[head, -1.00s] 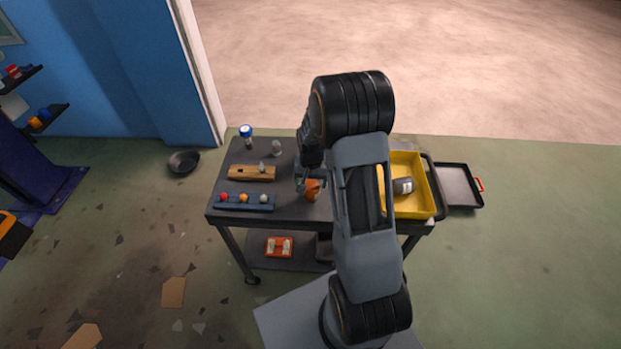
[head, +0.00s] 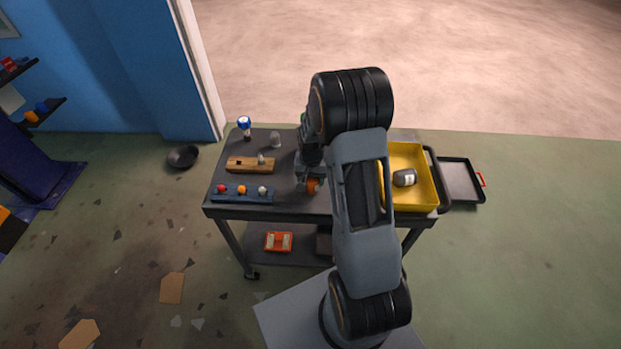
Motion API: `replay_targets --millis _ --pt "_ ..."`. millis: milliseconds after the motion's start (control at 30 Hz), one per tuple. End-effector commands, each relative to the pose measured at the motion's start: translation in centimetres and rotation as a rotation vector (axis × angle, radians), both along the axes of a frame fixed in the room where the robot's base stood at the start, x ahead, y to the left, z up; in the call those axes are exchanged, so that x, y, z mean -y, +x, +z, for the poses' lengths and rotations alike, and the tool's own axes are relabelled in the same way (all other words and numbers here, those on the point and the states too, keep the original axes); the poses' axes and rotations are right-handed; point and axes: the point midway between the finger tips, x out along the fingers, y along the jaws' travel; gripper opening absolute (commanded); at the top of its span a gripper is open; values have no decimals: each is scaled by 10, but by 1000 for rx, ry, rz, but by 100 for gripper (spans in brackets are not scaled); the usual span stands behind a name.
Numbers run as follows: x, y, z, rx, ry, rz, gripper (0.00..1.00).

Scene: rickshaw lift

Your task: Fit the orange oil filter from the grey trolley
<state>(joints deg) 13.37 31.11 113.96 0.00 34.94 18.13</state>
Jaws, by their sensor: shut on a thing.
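The grey trolley (head: 225,208) stands in front of me with my arm reaching over it. The orange oil filter (head: 313,186) is at my gripper (head: 309,182), near the front middle of the trolley top. My gripper is shut on it; the arm and jaws hide part of the filter. I cannot tell whether the filter still touches the trolley top.
A wooden block (head: 250,165) and a blue strip with coloured balls (head: 242,194) lie left on the trolley. A black pan (head: 183,157) and a dark tray (head: 459,180) lie on the floor. Open floor lies right.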

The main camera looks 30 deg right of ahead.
Motion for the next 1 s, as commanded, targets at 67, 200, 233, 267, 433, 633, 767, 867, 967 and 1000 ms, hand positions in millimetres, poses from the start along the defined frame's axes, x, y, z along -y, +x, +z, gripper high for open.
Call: replay_targets --millis 67,200,233,267,433,633,767,867,967,1000 --pt "0 0 0 0 0 0 38" --pt "0 0 0 1 -1 0 32" --pt "0 0 1 1 -1 0 32" --pt "0 0 1 1 -1 0 32" --pt "0 0 7 1 -1 0 32" --pt "0 0 19 1 0 0 32" --pt "0 0 28 2 0 0 32" --pt "0 0 34 1 -1 0 32" --pt "0 0 40 1 -1 0 32" --pt "0 0 43 1 -1 0 32"
